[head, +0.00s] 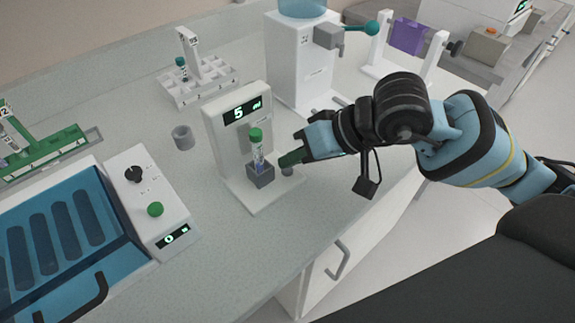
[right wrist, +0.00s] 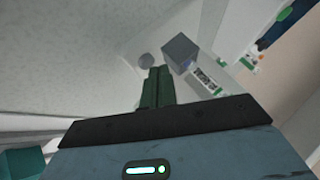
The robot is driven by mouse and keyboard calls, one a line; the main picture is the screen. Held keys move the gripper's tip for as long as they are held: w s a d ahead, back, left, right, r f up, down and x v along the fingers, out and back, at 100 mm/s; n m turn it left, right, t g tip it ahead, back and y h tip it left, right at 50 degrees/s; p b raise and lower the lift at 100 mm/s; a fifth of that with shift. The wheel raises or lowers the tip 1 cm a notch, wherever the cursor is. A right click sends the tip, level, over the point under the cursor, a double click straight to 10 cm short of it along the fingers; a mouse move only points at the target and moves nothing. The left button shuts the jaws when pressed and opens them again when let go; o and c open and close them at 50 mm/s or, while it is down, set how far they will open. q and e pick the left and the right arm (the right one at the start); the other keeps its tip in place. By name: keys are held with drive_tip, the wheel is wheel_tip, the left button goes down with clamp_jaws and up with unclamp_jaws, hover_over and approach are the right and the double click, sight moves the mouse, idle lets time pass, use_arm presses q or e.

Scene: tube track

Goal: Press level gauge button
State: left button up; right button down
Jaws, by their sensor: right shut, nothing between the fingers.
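The level gauge (head: 229,150) is a white upright stand on a flat base, with a display reading 5 ml (head: 243,110). A green-capped tube (head: 257,150) stands upright in its grey holder block (head: 261,176). A small grey round button (head: 287,171) sits on the base to the right of the holder. The fingers also show in the right wrist view (right wrist: 157,86), near a grey block (right wrist: 180,50). My left gripper is not in view.
A grey cup (head: 183,137) stands left of the gauge. A white rack (head: 197,84) and a water dispenser (head: 299,62) are behind. A blue-lidded machine (head: 55,235) with a green button (head: 155,209) is at the front left. Bare counter lies in front.

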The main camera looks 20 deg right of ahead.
sight(294, 174)
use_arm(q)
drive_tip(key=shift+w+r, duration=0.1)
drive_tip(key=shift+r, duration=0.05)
use_arm(e)
drive_tip(key=shift+r, duration=0.45)
